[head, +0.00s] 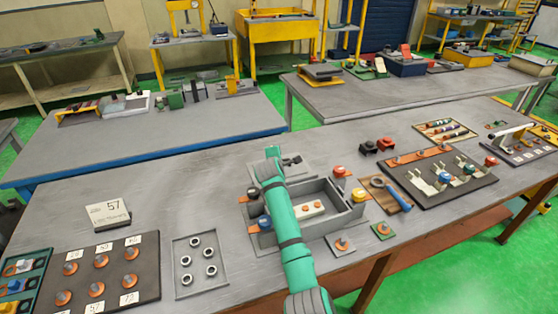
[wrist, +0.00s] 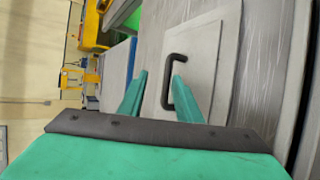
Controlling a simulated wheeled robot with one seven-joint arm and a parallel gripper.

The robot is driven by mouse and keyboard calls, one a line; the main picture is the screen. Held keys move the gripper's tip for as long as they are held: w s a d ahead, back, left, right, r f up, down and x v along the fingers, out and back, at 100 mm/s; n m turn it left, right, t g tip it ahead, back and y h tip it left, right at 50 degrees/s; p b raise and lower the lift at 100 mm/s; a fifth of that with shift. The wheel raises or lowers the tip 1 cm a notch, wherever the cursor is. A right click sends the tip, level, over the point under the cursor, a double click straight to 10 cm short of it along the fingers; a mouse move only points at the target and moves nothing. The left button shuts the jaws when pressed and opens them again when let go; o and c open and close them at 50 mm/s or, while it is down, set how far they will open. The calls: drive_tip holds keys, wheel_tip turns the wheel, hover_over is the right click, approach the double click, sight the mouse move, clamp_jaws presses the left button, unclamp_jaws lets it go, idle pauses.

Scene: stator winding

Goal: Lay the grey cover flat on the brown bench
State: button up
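The grey cover (wrist: 202,75) is a flat, light square plate with a dark bar handle (wrist: 174,62) in the wrist view. In the head view the cover (head: 301,172) shows just behind the open grey box (head: 341,222), partly hidden by my arm. I cannot tell whether it touches the bench or the box rim. My gripper (wrist: 160,75) is open, its teal fingers apart. The right finger overlaps the handle in the picture; the left finger is clear of it. In the head view my gripper (head: 273,153) is over the cover. The brown bench (head: 160,195) has a grey top and brown legs.
The box holds a pale block (head: 312,208). Right of it lie a blue-handled tool (head: 397,198) and a dark fixture board (head: 470,180). The bench's back-left is clear.

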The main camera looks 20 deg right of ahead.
drive_tip(key=shift+s+f, duration=0.25)
drive_tip(key=shift+f, duration=0.65)
drive_tip(key=shift+r, duration=0.6)
drive_tip(key=v, duration=1.2)
drive_tip(key=shift+w+r, duration=0.2)
drive_tip(key=shift+r, duration=0.25)
drive_tip(key=shift+w, duration=0.1)
